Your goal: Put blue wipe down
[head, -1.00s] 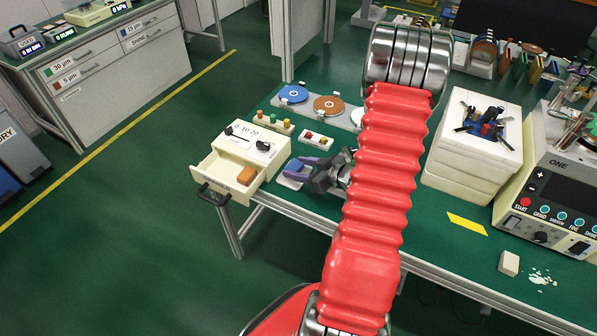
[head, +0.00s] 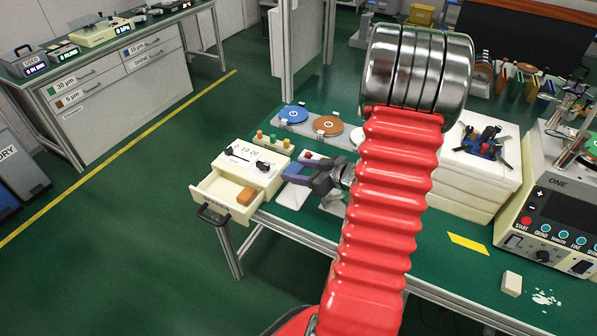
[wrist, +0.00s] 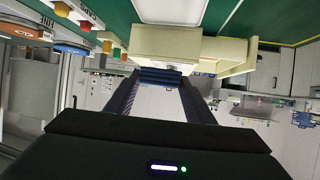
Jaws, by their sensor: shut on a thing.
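My gripper (head: 298,179) is shut on the blue wipe (head: 293,168), a small dark blue piece at its fingertips. In the wrist view the blue wipe (wrist: 160,76) spans the gap between the two fingers. My gripper is to the right of the cream drawer unit (head: 250,160), whose drawer is open. A white pad (head: 292,195) lies on the green bench below the fingertips. The wipe looks held above the bench, but its exact height is hard to tell. My red arm sleeve hides part of the bench.
An orange-brown block (head: 246,196) lies in the open drawer. Blue (head: 293,115) and brown (head: 327,125) discs lie behind on the bench. A cream stack (head: 470,185) and a control box (head: 550,220) stand at right. A small white block (head: 511,283) sits near the front edge.

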